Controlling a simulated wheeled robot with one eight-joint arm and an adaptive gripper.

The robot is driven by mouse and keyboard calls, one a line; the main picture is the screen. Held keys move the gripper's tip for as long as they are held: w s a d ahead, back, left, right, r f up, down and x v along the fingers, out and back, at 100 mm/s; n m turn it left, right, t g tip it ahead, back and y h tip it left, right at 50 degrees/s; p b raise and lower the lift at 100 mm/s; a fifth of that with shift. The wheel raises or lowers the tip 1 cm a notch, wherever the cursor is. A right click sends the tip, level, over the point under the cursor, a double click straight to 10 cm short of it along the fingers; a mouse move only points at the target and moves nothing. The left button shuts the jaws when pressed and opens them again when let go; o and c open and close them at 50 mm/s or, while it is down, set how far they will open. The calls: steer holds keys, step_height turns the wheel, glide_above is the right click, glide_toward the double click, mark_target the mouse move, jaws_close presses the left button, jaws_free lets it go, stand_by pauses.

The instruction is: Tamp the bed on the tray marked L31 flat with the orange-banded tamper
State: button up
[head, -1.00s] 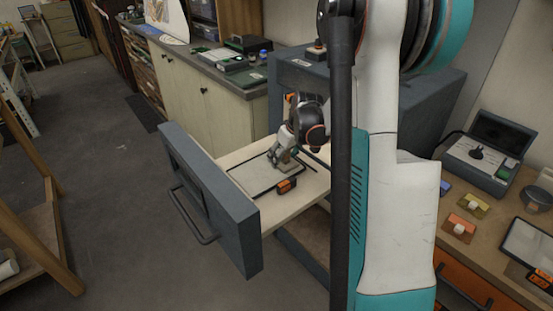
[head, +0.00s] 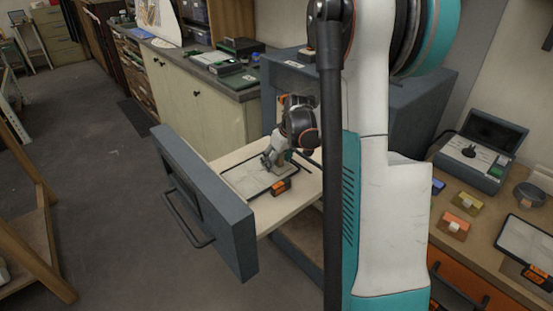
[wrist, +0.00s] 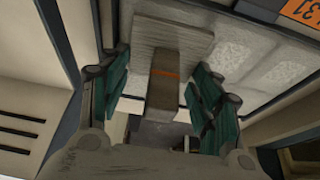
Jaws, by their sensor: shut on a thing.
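The orange-banded tamper (wrist: 165,75) is a grey block handle on a flat, ridged plate. My gripper (wrist: 158,82) is shut on its handle, with teal fingers on both sides. The plate is over the pale bed (wrist: 240,62); I cannot tell whether it touches. Light, rough patches show on the bed to the plate's right. An orange tag (wrist: 304,12) reads 31 in part. In the head view the dark-rimmed tray (head: 240,193) lies in an open drawer, its orange tag (head: 281,186) at the near right corner. My gripper (head: 272,158) is over its right part.
The drawer front (head: 203,205) stands up on the near left side of the tray. The cabinet body (head: 410,105) is behind my arm. The right bench holds another tagged tray (head: 525,238), small yellow and orange blocks, and an open-lidded device (head: 475,155).

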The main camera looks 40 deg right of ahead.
steer(key=shift+f+b, duration=0.3)
stand_by(1.0)
steer(key=shift+r+p, duration=0.75)
steer(key=shift+r, duration=0.4)
steer(key=shift+a, duration=0.1)
steer(key=shift+s+a, duration=0.15)
steer(key=shift+a, duration=2.85)
steer(key=shift+f, duration=0.15)
steer(key=shift+f+b, duration=0.7)
steer(key=shift+b, duration=0.1)
